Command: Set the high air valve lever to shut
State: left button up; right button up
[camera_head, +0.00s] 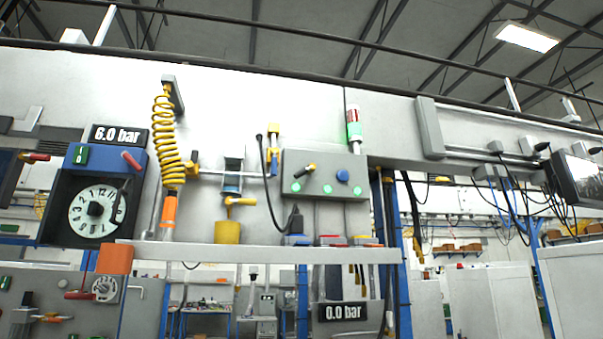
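A horizontal air line runs across the white wall panel, with a yellow fitting (193,163) at its left end. A blue and yellow valve-like part (273,150) stands at its right end. Lower down, a yellow handle (240,201) points right above a yellow block (228,232) on the shelf. I cannot tell for certain which of these is the high air valve lever, or its setting. The gauge display (118,134) at upper left reads 6.0 bar; the lower display (343,312) reads 0.0 bar. Neither of my grippers is in view.
A coiled yellow hose (166,135) hangs left of the air line. A grey control box (323,174) with green buttons is to the right. A grey shelf (260,255) juts out below. A round dial (96,210) is at left.

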aim_at(274, 167)
jog(key=k, duration=0.5)
jog(key=z, duration=1.8)
jog(key=i, duration=0.9)
jog(key=u, duration=1.7)
